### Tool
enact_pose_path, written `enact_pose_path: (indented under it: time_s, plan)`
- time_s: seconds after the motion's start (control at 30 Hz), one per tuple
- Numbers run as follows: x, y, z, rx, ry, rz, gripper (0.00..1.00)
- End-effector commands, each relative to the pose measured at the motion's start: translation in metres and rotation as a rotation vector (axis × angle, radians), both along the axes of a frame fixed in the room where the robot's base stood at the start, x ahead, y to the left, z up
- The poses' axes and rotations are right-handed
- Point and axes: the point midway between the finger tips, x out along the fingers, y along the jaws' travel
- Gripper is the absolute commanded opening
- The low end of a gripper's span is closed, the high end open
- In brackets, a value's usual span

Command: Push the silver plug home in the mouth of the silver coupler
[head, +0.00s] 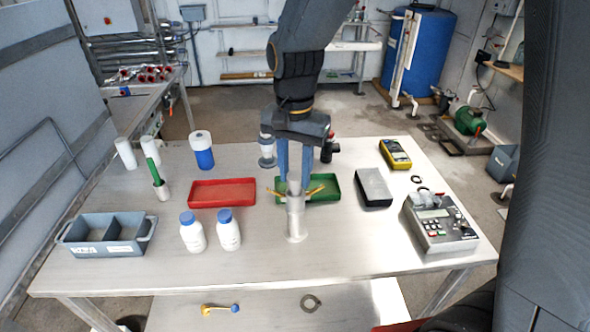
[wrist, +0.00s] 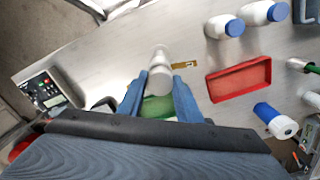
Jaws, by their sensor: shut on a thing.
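The silver coupler (head: 296,222) stands upright on the steel table, with brass-coloured arms spread out to both sides near its mouth. My gripper (head: 294,182) is above it, pointing down, its blue fingers shut on the silver plug (head: 293,187). The plug is in line with the coupler in the head view; I cannot tell how deep it sits in the mouth. In the wrist view the plug (wrist: 160,80) is between the fingertips, and the coupler (wrist: 160,56) shows just beyond it. The fingers hide part of the plug.
A green tray (head: 330,196) lies behind the coupler and a red tray (head: 222,201) to its left. Two white bottles (head: 228,232) stand front left. A black box (head: 373,188) and a grey instrument (head: 440,226) are to the right. The table front is clear.

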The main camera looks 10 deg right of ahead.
Motion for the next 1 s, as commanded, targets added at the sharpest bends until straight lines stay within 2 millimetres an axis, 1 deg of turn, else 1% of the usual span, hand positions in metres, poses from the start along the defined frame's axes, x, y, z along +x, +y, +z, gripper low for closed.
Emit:
enact_pose_path:
  time_s: [0.93,0.97,1.0]
  plan:
    - [0.0,0.0,-0.022,0.0,0.0,0.0,0.09]
    - [0.0,0.0,-0.021,0.0,0.0,0.0,0.36]
    - [0.0,0.0,-0.021,0.0,0.0,0.0,0.43]
